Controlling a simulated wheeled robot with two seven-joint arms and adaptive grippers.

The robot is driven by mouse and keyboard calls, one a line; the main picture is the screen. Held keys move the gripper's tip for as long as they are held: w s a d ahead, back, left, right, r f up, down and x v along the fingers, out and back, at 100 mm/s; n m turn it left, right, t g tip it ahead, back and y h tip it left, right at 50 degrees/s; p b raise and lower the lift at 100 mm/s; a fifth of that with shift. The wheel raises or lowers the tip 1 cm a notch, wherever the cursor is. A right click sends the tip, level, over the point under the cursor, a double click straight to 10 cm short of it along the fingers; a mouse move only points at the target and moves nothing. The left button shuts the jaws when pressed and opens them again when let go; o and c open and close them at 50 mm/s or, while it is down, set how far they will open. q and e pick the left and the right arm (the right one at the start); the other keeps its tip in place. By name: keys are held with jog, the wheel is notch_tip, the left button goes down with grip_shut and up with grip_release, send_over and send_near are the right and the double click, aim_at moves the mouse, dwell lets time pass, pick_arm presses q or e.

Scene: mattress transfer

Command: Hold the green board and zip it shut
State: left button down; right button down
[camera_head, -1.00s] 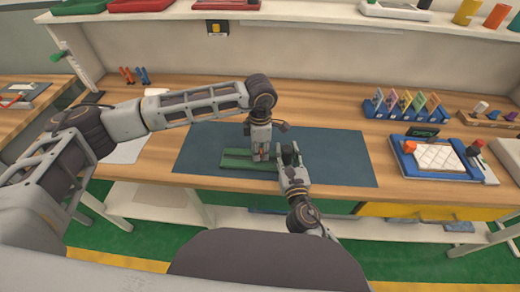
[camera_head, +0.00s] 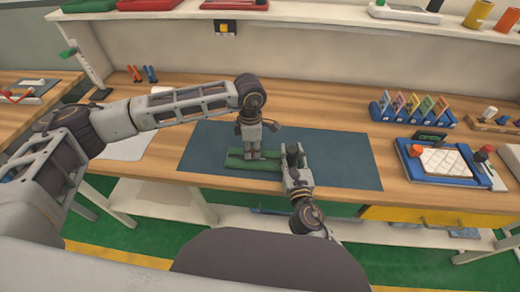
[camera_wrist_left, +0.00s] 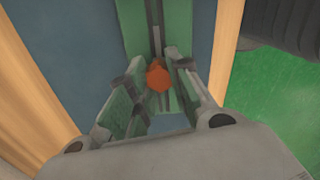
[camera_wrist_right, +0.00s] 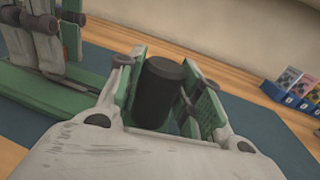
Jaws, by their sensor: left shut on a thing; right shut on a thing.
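A long green board (camera_head: 236,158) lies flat on the blue mat; a dark zip track (camera_wrist_left: 155,25) runs along it in the left wrist view. My left gripper (camera_head: 253,154) points down over the board and is shut on a small orange zip pull (camera_wrist_left: 158,76). My right gripper (camera_head: 293,150) is at the board's right end, shut on an upright black cylinder (camera_wrist_right: 160,92). In the right wrist view the board (camera_wrist_right: 50,95) lies left of the right gripper. The fingers hide where the cylinder meets the board.
The blue mat (camera_head: 340,165) is clear right of the grippers. A blue tray (camera_head: 425,175) with a white quilted pad stands farther right, with a blue rack (camera_head: 410,120) behind it. A white sheet (camera_head: 125,145) lies left of the mat. A shelf (camera_head: 300,14) runs above the back.

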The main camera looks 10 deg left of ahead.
pick_arm(q)
jog(key=shift+a, duration=3.65)
pick_arm(e)
jog(key=shift+d, duration=0.1)
pick_arm(q)
jog(key=c, duration=1.3)
grip_release()
jog(key=shift+o, duration=0.2)
jog(key=shift+r, duration=0.1)
notch_tip(320, 180, up, 12)
pick_arm(e)
jog(key=c, duration=0.9)
grip_release()
